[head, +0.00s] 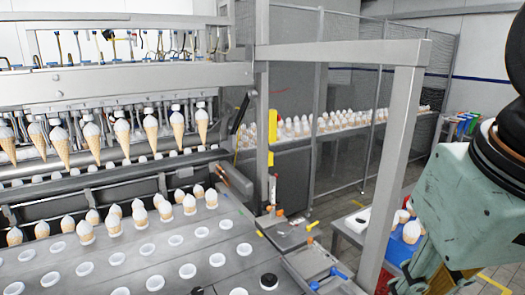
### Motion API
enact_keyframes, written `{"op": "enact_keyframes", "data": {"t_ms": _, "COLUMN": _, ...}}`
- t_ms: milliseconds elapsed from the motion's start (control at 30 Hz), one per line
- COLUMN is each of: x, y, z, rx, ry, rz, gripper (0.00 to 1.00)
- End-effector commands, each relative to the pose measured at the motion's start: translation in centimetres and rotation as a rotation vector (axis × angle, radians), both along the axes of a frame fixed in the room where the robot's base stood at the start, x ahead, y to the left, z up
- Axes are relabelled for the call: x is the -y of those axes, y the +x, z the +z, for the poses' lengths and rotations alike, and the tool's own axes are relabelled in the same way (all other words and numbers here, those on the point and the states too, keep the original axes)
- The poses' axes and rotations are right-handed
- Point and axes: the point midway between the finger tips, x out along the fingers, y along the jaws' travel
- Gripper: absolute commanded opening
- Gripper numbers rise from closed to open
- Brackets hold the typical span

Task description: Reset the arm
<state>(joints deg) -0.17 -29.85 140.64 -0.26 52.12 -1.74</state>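Part of my arm, a worn grey-green link with dark round joints, fills the right edge of the head view. Nothing visible touches the part of the arm that shows.
Ice cream cones (122,132) hang in a row from the machine (150,80) at left. More cones stand in the holed conveyor plate (205,245). A metal post (393,165) stands just left of my arm. A small table with a blue tray (402,246) is behind it.

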Motion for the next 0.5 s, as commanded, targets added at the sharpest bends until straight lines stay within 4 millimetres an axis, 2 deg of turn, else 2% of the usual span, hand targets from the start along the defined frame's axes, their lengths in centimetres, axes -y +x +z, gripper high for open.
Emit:
{"op": "enact_keyframes", "data": {"t_ms": 200, "x": 0.0, "y": -2.0, "z": -0.9, "rx": 0.033, "ry": 0.008, "rz": -0.023, "gripper": 0.13}}
{"op": "enact_keyframes", "data": {"t_ms": 500, "x": 0.0, "y": -2.8, "z": -1.2, "rx": 0.045, "ry": 0.013, "rz": -0.034, "gripper": 0.13}}
